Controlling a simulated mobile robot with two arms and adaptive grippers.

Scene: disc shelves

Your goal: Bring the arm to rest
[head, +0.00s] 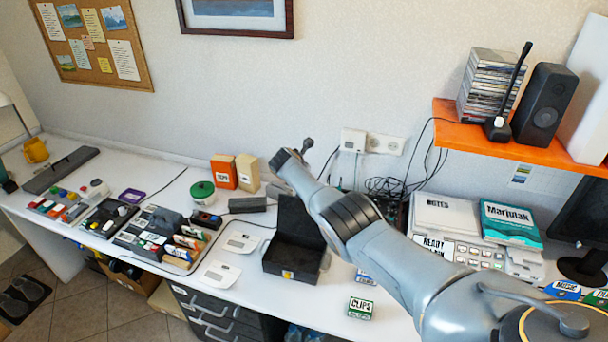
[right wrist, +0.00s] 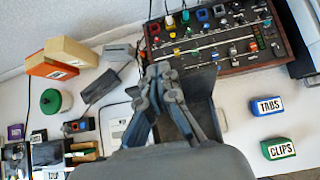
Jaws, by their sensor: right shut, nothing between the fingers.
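My right arm (head: 385,245) comes in from the lower right of the head view and reaches up and left over the desk. My right gripper (right wrist: 160,72) shows in the right wrist view with its grey fingers together and nothing between them. It is above the desk, in front of an open dark box (right wrist: 203,88) in that view. The same box (head: 288,262) stands on the desk below the arm in the head view. My left gripper is in neither view.
A control panel with knobs (right wrist: 250,58) lies beyond the gripper. A green CLIPS box (head: 360,308) and a blue TABS box (right wrist: 266,105) stand on the desk. An orange shelf (head: 450,135) holds a speaker (head: 544,103) and discs. Cables and orange and cream boxes are near the wall.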

